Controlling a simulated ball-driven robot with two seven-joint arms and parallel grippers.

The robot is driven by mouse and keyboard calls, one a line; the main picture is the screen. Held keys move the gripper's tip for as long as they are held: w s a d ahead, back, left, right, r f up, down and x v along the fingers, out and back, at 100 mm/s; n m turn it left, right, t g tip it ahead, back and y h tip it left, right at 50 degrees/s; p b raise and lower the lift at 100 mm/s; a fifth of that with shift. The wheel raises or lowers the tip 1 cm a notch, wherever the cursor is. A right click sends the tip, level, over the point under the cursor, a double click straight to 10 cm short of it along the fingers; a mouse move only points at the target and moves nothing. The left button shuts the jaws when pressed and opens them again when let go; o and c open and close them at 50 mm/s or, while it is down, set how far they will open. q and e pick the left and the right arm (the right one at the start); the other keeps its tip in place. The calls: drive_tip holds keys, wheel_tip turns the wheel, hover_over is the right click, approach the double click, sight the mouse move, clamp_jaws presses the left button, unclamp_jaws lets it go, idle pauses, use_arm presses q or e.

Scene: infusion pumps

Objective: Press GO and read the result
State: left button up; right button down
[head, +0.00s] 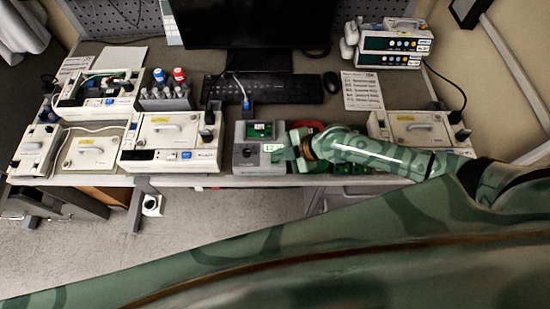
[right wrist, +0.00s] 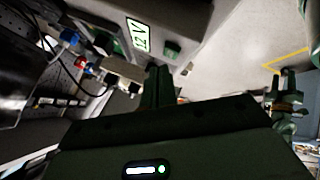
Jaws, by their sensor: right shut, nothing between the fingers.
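A grey test unit (head: 247,131) with a small green board on top stands at the bench's front edge. Its front shows a label reading 12 V (head: 272,147), which also appears, tilted, in the right wrist view (right wrist: 142,38). No result is readable.
White pumps (head: 170,140) line the bench's left side. Another (head: 418,128) stands at right, and a stacked unit (head: 390,45) behind. A keyboard (head: 265,89), monitor and coloured-cap bottles (head: 179,75) are at the back. Cables cross the bench. Floor in front is mostly clear.

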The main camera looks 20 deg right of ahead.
sight(279, 162)
idle(0.8)
drive_tip(key=shift+f+b, duration=0.4)
drive_tip(key=shift+b, duration=0.1)
drive_tip(key=shift+f+b, duration=0.4)
drive_tip(key=shift+b, duration=0.05)
idle(0.5)
drive_tip(key=shift+r, duration=0.1)
drive_tip(key=shift+r+p, duration=0.65)
drive_tip(key=shift+r, duration=0.1)
wheel_tip(279, 162, up, 5)
drive_tip(key=p, duration=0.4)
idle(0.4)
